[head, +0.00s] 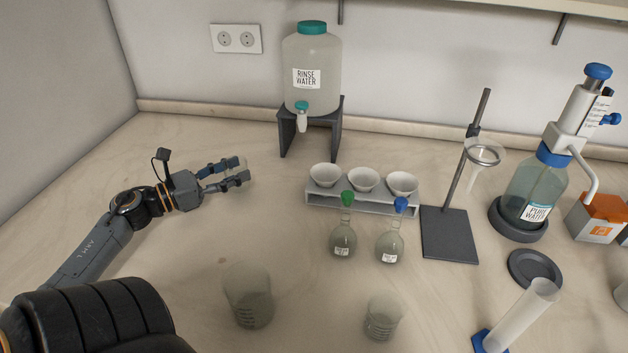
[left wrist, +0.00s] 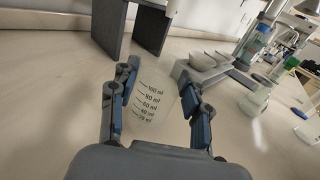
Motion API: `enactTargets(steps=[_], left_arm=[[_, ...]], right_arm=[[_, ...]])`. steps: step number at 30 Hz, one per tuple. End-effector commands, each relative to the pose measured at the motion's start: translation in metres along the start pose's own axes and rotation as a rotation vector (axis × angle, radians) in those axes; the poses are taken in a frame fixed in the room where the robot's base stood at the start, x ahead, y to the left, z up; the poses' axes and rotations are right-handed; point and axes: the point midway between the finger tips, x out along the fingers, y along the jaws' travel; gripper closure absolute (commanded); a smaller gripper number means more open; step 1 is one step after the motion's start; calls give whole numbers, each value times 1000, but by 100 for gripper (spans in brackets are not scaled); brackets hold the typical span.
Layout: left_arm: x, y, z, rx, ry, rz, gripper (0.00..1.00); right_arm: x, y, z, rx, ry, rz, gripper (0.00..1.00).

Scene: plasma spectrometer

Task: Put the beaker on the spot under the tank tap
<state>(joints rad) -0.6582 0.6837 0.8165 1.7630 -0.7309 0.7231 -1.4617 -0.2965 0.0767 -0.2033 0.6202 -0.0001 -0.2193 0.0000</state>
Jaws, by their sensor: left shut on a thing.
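My left gripper (head: 238,173) is shut on a clear glass beaker (head: 236,163), left of the rinse water tank's stand and a little in front of it. In the left wrist view the beaker (left wrist: 152,100) sits between the two fingers (left wrist: 160,95), its ml marks facing the camera. I cannot tell whether its base touches the table. The rinse water tank (head: 312,55) stands on a dark grey stand (head: 335,130), which also shows in the left wrist view (left wrist: 112,30). Its tap (head: 302,117), with a teal top, points down at the front. My right gripper is not in view.
A rack (head: 345,204) with three white bowls stands right of the tap, with two stoppered flasks (head: 343,238) (head: 389,245) in front. Two other beakers (head: 248,295) (head: 383,318) stand nearer. A funnel stand (head: 450,235) is further right. The table between gripper and tank stand looks clear.

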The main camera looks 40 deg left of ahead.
Motion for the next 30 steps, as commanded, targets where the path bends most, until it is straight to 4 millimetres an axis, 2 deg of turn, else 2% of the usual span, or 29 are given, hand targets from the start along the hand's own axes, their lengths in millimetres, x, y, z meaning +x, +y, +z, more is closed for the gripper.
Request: enactTargets(steps=[2, 5, 15, 21, 25, 30], left_arm=[[1, 3, 2, 2, 1, -11, 84], [15, 3, 6, 1, 0, -16, 84], [107, 2, 8, 3, -4, -14, 84], [153, 2, 7, 2, -2, -10, 84], [170, 2, 5, 0, 0, -11, 84], [176, 2, -1, -1, 2, -9, 84]], right_arm=[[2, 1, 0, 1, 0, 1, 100], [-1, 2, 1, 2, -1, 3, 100], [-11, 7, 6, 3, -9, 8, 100], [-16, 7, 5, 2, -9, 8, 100], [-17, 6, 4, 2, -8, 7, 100], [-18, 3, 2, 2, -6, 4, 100]])
